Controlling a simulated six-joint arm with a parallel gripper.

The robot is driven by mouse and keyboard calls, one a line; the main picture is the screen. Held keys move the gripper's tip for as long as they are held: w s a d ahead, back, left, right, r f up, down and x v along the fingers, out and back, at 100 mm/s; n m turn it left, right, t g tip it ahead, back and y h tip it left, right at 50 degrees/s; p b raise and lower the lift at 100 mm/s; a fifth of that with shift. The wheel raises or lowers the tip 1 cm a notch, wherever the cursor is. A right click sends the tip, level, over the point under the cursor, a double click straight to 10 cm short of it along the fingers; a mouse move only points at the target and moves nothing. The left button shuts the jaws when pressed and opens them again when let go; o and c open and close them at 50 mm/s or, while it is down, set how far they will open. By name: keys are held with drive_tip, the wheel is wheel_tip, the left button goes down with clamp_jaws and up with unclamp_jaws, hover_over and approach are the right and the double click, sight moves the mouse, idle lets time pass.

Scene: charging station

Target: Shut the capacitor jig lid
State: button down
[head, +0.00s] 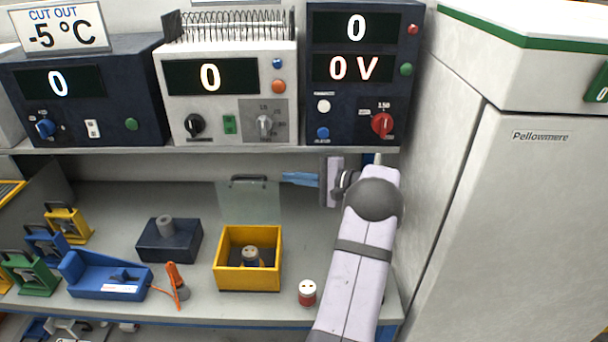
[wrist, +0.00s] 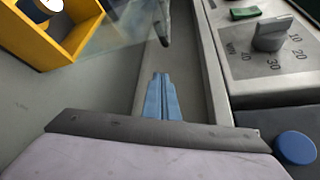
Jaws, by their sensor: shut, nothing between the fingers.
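The capacitor jig is an open-topped yellow box (head: 222,272) at the middle of the bench in the head view. Its corner also shows at the top left of the wrist view (wrist: 75,45). A grey cylinder with a pale top (head: 250,256) stands inside it. Its clear lid (head: 250,208) stands open at the back edge, with a dark handle (head: 248,178) along its top. The handle also shows in the wrist view (wrist: 161,22), beyond my fingertips. My gripper (head: 286,178) is shut and empty, its blue fingers pointing left, just right of the lid handle and apparently apart from it.
An instrument shelf (head: 230,150) runs above and behind the lid. A red-and-white capacitor (head: 307,293) stands right of the box. A dark block (head: 168,243), an orange-handled tool (head: 175,283) and a blue tray (head: 105,285) lie left. A tall cabinet (head: 530,220) bounds the right.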

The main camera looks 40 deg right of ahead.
drive_tip(key=a+p, duration=0.1)
drive_tip(key=w+a+p, duration=0.2)
drive_tip(key=a, duration=0.1)
drive_tip(key=shift+w+a+r+p, duration=0.1)
drive_tip(key=shift+r+p, duration=0.25)
drive_tip(key=shift+r, duration=0.05)
drive_tip(key=shift+a, duration=0.1)
drive_tip(key=shift+f+b, duration=0.15)
drive_tip(key=shift+b, duration=0.45)
